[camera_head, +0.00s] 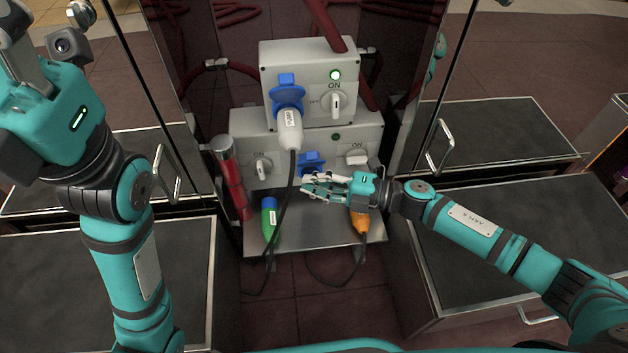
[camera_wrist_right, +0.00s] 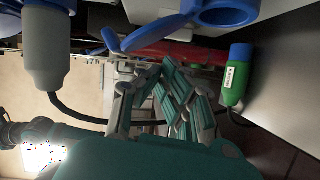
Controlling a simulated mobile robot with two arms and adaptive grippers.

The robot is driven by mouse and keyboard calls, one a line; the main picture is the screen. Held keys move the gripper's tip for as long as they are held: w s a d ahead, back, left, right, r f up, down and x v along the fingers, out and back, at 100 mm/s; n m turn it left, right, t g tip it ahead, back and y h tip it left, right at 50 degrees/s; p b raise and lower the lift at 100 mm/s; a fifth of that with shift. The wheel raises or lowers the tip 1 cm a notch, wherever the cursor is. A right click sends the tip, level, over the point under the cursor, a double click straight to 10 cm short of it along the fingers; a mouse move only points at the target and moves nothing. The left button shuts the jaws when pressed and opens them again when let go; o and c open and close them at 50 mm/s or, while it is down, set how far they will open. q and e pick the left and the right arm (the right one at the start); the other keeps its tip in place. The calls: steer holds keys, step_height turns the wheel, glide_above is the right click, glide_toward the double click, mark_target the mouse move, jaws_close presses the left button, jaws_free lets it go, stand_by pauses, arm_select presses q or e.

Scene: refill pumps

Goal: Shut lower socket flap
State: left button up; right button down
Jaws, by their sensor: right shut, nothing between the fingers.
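The lower blue socket (camera_head: 311,170) is on the front of the lower grey box (camera_head: 212,150). In the right wrist view the round socket (camera_wrist_right: 226,14) shows at the top, with its blue flap (camera_wrist_right: 155,34) standing open away from the opening. My right gripper (camera_head: 304,188) is shut and empty, just below and in front of the lower socket. Its fingers (camera_wrist_right: 150,82) also show in the right wrist view, apart from the flap. My left gripper (camera_head: 75,20) is at the upper left, far from the socket; its fingers are largely cut off or unclear.
A white plug (camera_head: 290,130) labelled PUMP sits in the upper blue socket (camera_head: 286,90), its dark cable hanging beside my right fingers. A green plug (camera_head: 269,220) and an orange plug (camera_head: 360,222) are at the metal shelf (camera_head: 315,236) below.

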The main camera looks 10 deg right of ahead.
steer(key=c, duration=2)
jaws_free()
steer(key=o, duration=0.8)
steer(key=v, duration=1.2)
steer(key=shift+r, duration=0.1)
